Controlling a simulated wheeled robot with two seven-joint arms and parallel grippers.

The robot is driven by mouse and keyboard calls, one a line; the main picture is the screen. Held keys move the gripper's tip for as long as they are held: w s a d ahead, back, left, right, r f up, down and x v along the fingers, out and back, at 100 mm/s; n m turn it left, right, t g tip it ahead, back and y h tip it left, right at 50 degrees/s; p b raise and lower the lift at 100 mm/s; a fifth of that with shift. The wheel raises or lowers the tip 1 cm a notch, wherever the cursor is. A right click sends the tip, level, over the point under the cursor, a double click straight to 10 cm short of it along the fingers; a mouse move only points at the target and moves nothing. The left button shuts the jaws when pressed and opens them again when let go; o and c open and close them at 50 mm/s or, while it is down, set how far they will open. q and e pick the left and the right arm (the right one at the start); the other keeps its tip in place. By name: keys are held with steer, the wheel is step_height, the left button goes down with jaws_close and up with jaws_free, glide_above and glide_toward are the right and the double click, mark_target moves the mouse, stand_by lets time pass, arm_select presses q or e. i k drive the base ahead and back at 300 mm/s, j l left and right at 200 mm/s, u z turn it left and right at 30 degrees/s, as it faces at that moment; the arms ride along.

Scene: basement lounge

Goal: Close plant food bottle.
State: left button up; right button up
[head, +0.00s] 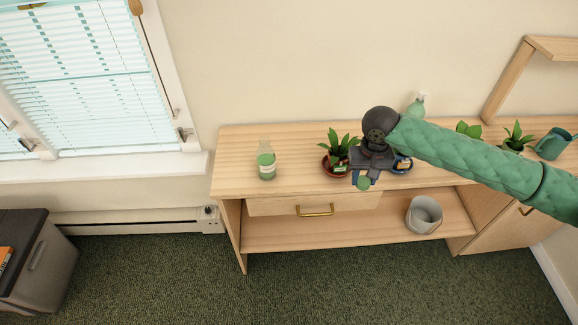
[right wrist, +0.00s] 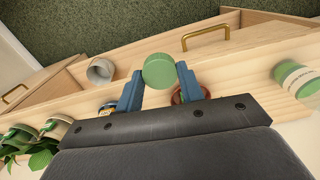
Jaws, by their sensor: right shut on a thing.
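The plant food bottle (head: 266,162) stands upright on the left part of the wooden cabinet top, clear with green contents and a pale label. No cap shows on its neck. It also shows at the right of the right wrist view (right wrist: 296,78). My right gripper (head: 363,180) is shut on a round green cap (right wrist: 159,71), held between its blue fingers (right wrist: 158,88) near the cabinet's front edge. The cap also shows in the head view (head: 363,183). The gripper is to the right of the bottle and apart from it. My left gripper is not in view.
A potted plant (head: 338,150) stands between the bottle and my right gripper. A blue pot (head: 402,164), a spray bottle (head: 416,104), more plants and a teal watering can (head: 553,144) are on the right. A grey bucket (head: 424,214) sits on the lower shelf.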

mark_target(266, 161)
steer(key=k+j+u, duration=0.15)
steer(key=k, duration=0.7)
